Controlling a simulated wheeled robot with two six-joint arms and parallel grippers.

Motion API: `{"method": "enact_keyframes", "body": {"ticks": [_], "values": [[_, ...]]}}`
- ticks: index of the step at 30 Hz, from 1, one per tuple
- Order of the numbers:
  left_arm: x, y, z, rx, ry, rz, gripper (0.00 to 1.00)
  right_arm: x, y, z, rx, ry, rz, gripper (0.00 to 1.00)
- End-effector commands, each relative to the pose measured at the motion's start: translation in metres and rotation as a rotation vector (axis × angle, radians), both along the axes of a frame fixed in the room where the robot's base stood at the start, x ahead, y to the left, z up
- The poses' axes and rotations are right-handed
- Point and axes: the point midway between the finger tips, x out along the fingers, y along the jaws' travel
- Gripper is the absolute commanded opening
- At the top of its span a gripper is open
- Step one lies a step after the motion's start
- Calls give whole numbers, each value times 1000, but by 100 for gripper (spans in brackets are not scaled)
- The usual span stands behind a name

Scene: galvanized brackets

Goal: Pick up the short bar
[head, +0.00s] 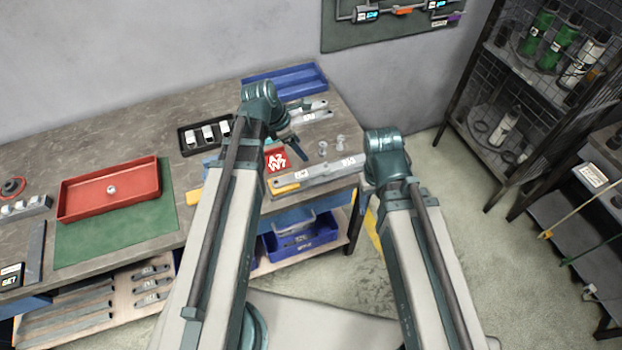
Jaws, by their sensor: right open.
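Two pale bars (308,114) lie at the back of the bench's right end, partly behind my left arm. A longer labelled bar (325,174) with a yellow end lies along the front edge. I cannot tell for sure which one is the short bar. My left arm reaches over the bench, and a dark part at its end (291,143) hangs near the red block; its jaws cannot be made out. My right arm is bent beside the bench's right end. Its gripper (369,187) is mostly hidden behind the arm. I see no bar in either gripper.
A red block (276,159) and small bolts (323,148) stand near the bars. A blue tray (286,80) and a black tray (188,151) with white blocks are behind. A red tray (75,206) sits on a green mat (90,243). A wire rack (470,130) stands right.

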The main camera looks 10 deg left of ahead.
Motion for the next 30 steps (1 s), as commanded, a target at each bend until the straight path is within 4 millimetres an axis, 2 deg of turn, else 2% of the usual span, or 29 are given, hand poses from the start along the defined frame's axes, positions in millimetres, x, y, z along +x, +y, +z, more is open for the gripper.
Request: {"method": "enact_keyframes", "body": {"ticks": [5,10,24,30], "values": [[2,2,0,-10,5,28,75,0,0,0,0,0,0,62],[3,-1,-9,-9,4,26,75,0,0,-9,0,0,0,62],[17,-20,-71,-8,5,23,75,0,0,-72,0,0,-2,62],[20,-26,-81,-7,4,23,75,0,0,-81,0,0,-2,62]]}}
